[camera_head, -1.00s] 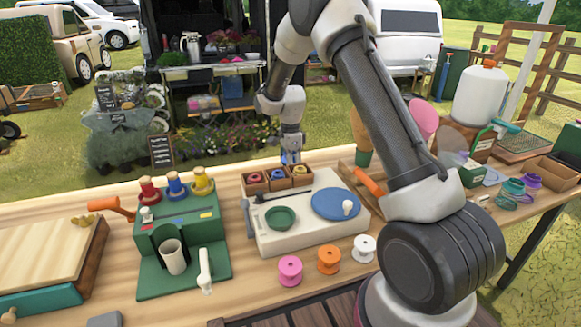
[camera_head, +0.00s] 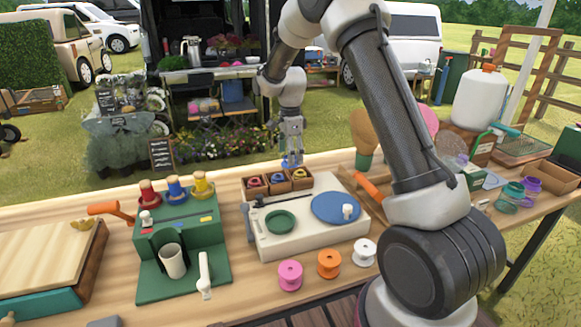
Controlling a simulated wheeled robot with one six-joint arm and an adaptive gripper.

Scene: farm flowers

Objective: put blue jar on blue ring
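My gripper (camera_head: 291,158) points down at the back edge of the table, above and behind a small wooden tray (camera_head: 262,191). Something small and blue shows at its fingertips; I cannot tell whether it is a held thing or part of the fingers. The tray's compartments hold small round red, blue (camera_head: 277,179) and yellow pieces. A flat blue disc (camera_head: 336,207) lies on a pale board. I cannot tell which piece is the blue ring.
Pink (camera_head: 290,275), orange (camera_head: 329,263) and white (camera_head: 364,252) spools stand along the front edge. A white cup (camera_head: 173,260) stands on the green base. A green bowl (camera_head: 280,222) sits on the pale board. Teal and purple pieces (camera_head: 531,187) are at the right.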

